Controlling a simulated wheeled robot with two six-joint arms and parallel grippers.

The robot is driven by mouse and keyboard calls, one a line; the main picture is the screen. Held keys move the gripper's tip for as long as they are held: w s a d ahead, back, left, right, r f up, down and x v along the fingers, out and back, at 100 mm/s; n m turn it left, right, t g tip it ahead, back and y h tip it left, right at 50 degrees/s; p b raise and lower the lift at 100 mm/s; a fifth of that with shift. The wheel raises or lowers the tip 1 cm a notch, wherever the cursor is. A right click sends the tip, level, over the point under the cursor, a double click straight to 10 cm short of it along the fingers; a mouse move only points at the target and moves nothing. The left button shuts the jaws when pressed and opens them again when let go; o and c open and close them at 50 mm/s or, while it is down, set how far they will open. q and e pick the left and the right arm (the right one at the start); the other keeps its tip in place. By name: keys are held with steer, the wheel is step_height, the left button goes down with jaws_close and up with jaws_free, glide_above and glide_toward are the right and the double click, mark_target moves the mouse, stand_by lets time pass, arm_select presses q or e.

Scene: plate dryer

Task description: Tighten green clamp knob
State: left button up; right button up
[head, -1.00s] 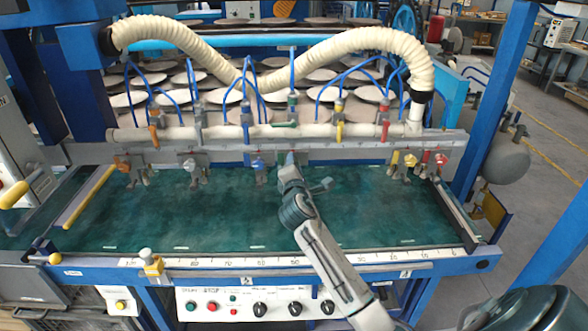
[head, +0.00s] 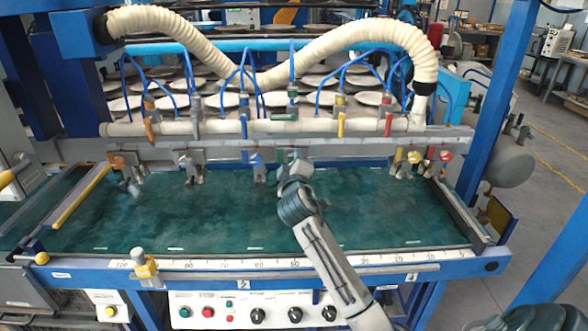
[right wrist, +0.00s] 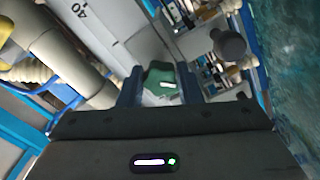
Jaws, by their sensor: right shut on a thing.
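The green clamp knob (right wrist: 160,80) shows in the right wrist view between the two fingers of my right gripper (right wrist: 159,88). The gripper is shut on it. In the head view my right gripper (head: 290,162) is at the clamp rail (head: 345,143), near the middle of the row of clamps. There the gripper and wrist hide the green knob. My left gripper is not in view.
A blue clamp (head: 256,158) and a white clamp (head: 187,160) hang left of my gripper, an orange one (head: 117,162) further left. Yellow (head: 398,154) and red (head: 446,154) clamps are to the right. The green bed (head: 180,215) below is mostly clear.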

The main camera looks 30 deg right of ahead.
steer(key=shift+f+m+b, duration=0.25)
steer(key=shift+m+b, duration=0.35)
steer(key=shift+m, duration=0.3)
steer(key=m+b, duration=0.2)
steer(key=m, duration=0.1)
steer(key=shift+m, duration=0.4)
steer(key=m+b, duration=0.2)
steer(key=m, duration=0.1)
arm_select(q)
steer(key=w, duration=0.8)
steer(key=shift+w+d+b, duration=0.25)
steer(key=shift+b, duration=0.15)
arm_select(e)
steer(key=shift+a+m, duration=0.1)
steer(key=shift+m, duration=0.3)
steer(key=o, duration=1)
steer(key=shift+r, duration=0.1)
steer(key=shift+c, duration=0.2)
